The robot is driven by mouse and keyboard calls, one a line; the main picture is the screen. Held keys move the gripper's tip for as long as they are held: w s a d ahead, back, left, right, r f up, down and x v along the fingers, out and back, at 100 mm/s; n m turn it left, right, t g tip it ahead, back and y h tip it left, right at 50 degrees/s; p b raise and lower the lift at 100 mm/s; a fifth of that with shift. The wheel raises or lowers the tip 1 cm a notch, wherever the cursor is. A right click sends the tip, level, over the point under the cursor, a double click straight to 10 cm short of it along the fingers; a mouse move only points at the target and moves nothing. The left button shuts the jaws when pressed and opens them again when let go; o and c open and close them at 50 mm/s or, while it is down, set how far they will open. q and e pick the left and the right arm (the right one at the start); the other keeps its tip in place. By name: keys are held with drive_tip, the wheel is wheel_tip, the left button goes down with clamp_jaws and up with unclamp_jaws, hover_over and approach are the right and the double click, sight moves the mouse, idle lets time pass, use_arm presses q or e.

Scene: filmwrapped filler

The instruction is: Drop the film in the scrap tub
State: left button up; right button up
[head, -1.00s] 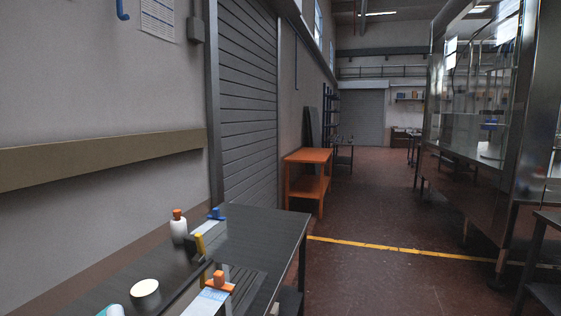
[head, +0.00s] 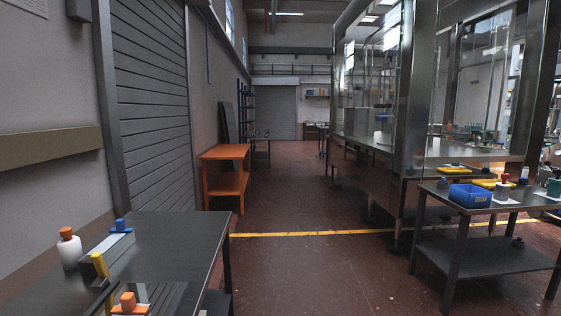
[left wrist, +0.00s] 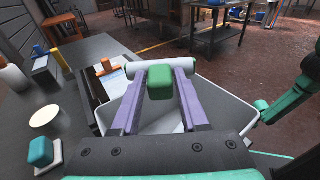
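In the left wrist view, the purple fingers of my left gripper (left wrist: 160,92) are closed in on a green block (left wrist: 160,82). A white roll (left wrist: 133,68), which looks like the film, lies across the fingertips with the block against it. I cannot tell how block and roll are joined. A light grey, open tub-like container (left wrist: 232,105) shows beneath and beyond the fingers; I cannot tell whether it is the scrap tub. In the head view, a blue tub (head: 471,196) stands on the right-hand table. My right gripper is not in view.
A dark table (head: 165,250) at the lower left holds a white bottle (head: 69,251) and blue, yellow and orange pieces. An orange bench (head: 226,180) stands by the left wall. The right-hand table (head: 478,245) also holds yellow trays. Open floor (head: 300,270) lies between the tables.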

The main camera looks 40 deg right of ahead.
use_arm(q)
drive_tip(key=shift+o, duration=1.2)
drive_tip(key=shift+w, duration=0.1)
drive_tip(key=shift+a, duration=0.2)
drive_tip(key=b+v, duration=0.4)
drive_tip(key=v, duration=1)
